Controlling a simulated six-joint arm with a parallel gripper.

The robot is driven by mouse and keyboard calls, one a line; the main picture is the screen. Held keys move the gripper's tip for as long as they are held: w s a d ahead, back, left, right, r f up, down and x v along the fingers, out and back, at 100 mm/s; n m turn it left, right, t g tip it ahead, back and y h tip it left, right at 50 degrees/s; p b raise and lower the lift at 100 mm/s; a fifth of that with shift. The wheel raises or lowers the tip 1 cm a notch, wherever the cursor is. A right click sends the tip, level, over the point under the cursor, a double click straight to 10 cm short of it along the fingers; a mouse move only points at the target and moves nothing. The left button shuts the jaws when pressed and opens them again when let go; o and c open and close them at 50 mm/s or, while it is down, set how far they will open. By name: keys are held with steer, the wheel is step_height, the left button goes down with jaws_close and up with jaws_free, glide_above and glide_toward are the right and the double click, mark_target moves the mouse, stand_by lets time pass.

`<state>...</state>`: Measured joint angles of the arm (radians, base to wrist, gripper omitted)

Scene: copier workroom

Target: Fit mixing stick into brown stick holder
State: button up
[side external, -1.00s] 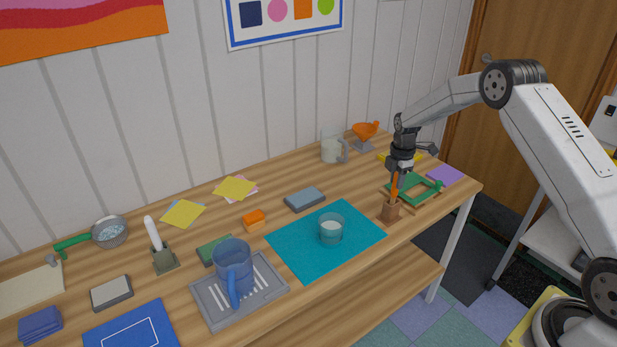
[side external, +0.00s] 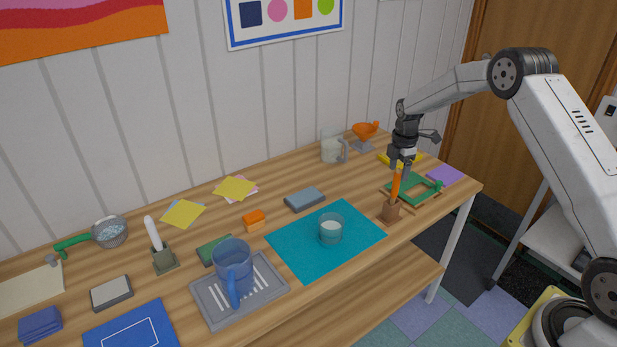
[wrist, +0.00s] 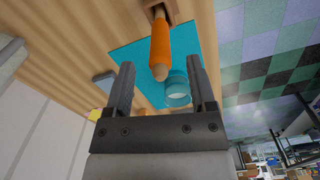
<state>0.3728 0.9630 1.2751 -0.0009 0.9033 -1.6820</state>
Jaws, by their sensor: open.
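The mixing stick is orange with a tan tip (side external: 395,186). It stands nearly upright with its lower end in the brown stick holder (side external: 390,212), a small block on the table. In the wrist view the stick (wrist: 159,45) shows between the fingers' lines, with the holder (wrist: 171,9) at the top edge. My gripper (side external: 401,168) is just above the stick's top. In the wrist view my gripper (wrist: 161,66) is open, its two fingers apart on either side of the stick's tip and touching nothing visible. The stick's lower end is hidden inside the holder.
A teal mat (side external: 290,251) with a glass cup (side external: 331,229) lies left of the holder. A green frame (side external: 408,183) lies close behind it on the right. A clear mug (side external: 331,148) and an orange funnel-like piece (side external: 364,130) stand farther back. The table's front edge is near the holder.

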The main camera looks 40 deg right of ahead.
steer(key=shift+r, duration=2)
steer(key=shift+s+a+r, duration=0.15)
steer(key=shift+a+r, duration=0.1)
steer(key=shift+a, duration=0.2)
steer(key=s+a+r+m+t, duration=0.1)
steer(key=s+a+r+m, duration=0.3)
steer(key=s+a+m, duration=0.9)
steer(key=s+a, duration=0.2)
steer(key=s, duration=0.2)
steer(key=s+a+m+t, duration=0.1)
steer(key=s+a+m, duration=0.1)
steer(key=s+a, duration=0.2)
steer(key=s, duration=0.3)
steer(key=shift+a+t, duration=0.3)
steer(key=shift+f, duration=0.1)
